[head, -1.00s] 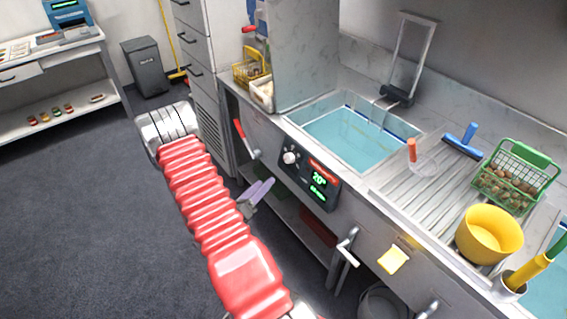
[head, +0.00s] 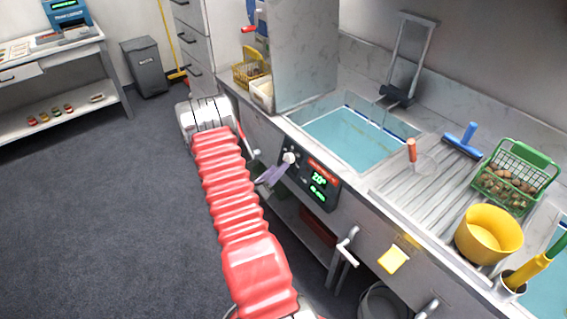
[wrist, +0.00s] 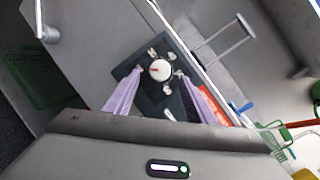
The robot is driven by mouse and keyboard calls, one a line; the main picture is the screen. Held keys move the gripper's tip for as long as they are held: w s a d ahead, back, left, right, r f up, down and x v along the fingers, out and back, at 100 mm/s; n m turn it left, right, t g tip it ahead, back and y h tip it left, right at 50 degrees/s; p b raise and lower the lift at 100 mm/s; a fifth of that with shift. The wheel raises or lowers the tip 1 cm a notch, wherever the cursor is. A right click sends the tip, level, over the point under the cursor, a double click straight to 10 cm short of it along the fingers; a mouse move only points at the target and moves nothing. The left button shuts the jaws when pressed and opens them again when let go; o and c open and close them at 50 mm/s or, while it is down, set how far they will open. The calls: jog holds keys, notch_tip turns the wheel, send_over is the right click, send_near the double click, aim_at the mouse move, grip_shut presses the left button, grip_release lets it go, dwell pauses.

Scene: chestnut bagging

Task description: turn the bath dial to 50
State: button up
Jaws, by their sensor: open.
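The bath dial (head: 289,157) is a round pale knob on a dark control panel (head: 318,190) on the front of the counter. The panel's green display reads about 20. My gripper (head: 277,171) has pale purple fingers and is at the panel's left side, close to the dial. In the wrist view my gripper (wrist: 159,73) is open, one finger on each side of the dial. Whether the fingers touch it I cannot tell.
The water bath (head: 350,140) is set in the counter above the panel. A red-handled lever (head: 241,133) is left of the panel, partly behind my arm. A yellow bowl (head: 488,234) and a green basket of chestnuts (head: 513,181) stand at the right.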

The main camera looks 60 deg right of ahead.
aim_at(287, 159)
jog(key=d, duration=0.5)
jog(key=shift+s, duration=0.4)
jog(key=shift+c, duration=0.4)
jog(key=c, duration=1)
jog(key=shift+o, duration=0.2)
